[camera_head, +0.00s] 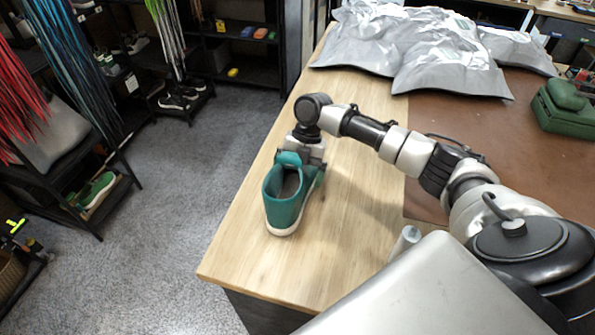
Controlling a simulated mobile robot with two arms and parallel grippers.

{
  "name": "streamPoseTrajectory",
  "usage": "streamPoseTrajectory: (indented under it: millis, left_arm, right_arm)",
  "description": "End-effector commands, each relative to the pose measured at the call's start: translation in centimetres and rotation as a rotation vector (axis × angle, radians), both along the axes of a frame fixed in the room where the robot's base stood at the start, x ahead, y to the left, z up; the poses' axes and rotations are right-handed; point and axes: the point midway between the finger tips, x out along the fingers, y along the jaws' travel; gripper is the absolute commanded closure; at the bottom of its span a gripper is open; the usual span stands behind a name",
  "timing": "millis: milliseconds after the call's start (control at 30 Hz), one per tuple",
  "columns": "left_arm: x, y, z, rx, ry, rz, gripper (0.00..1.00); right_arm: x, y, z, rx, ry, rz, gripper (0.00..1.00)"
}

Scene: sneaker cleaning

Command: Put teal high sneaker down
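The teal high sneaker (284,206) is on the wooden table (247,250), near its left edge, upright with its heel and pale sole towards me. Its dark opening faces up. I cannot tell whether the sole fully touches the wood. My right gripper (303,160) points down at the far part of the sneaker, with dark finger parts close around it. The gripper hides the toe, and the fingertips are not clear enough to show whether they grip. My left gripper is not in view.
A brown mat (470,110) covers the table's right part. Crumpled silver sheeting (415,50) lies at the back, and a green case (565,105) at the far right. A small pale cylinder (404,243) stands near the front. Bare wood lies right of the sneaker.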

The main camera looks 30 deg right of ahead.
Motion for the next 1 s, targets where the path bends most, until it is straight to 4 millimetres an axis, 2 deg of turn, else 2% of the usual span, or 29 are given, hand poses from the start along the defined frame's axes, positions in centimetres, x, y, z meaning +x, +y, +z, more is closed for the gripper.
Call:
streamPoseTrajectory:
  millis: [167, 267, 700, 833, 1000]
  left_arm:
    - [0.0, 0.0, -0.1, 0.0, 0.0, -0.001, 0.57]
    - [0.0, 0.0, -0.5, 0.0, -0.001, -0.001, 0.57]
    - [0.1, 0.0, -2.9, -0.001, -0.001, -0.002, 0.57]
    - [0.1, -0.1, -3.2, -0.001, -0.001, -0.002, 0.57]
    - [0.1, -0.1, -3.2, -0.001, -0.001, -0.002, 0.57]
  right_arm:
    - [0.1, -0.1, 0.2, 0.0, 0.0, 0.0, 0.0]
    - [0.3, -0.5, 1.0, 0.001, -0.003, -0.001, 0.0]
    - [1.7, -3.7, 8.8, 0.002, -0.004, -0.002, 0.0]
    - [2.0, -4.3, 10.3, 0.001, -0.001, -0.001, 0.0]
    - [2.0, -4.5, 11.0, 0.0, 0.0, 0.0, 0.0]
